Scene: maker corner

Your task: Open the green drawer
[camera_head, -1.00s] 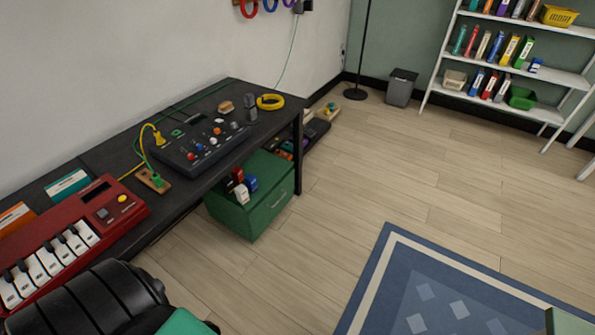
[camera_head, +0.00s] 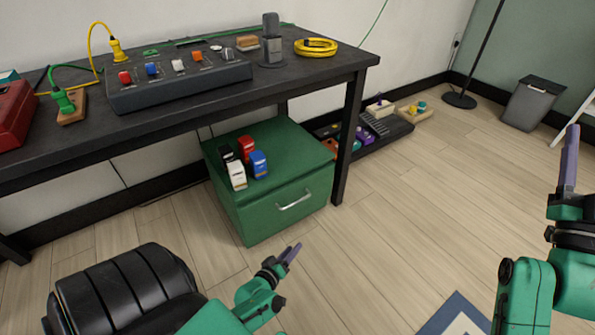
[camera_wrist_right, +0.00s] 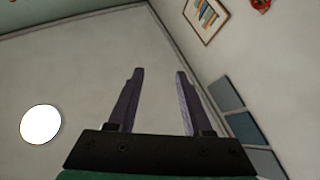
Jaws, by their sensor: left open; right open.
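The green drawer unit (camera_head: 260,212) stands on the floor under the black desk. Its front has a silver handle (camera_head: 295,200) and is closed. Several small boxes (camera_head: 244,165) in black, red, white and blue stand on its top. My left gripper (camera_head: 293,254) is open and empty, in front of and below the handle in the head view, apart from the drawer. My right gripper (camera_head: 571,160) is raised at the right edge of the head view, far from the drawer. In the right wrist view its two purple fingers (camera_wrist_right: 155,100) are spread with nothing between them.
The black desk (camera_head: 60,138) holds a control box (camera_head: 180,85), a microphone (camera_head: 271,40) and a coiled yellow cable (camera_head: 316,47). Its front leg (camera_head: 349,140) stands right of the drawer. A dark tray (camera_head: 385,128) with small items lies behind. The floor (camera_head: 430,215) in front is clear.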

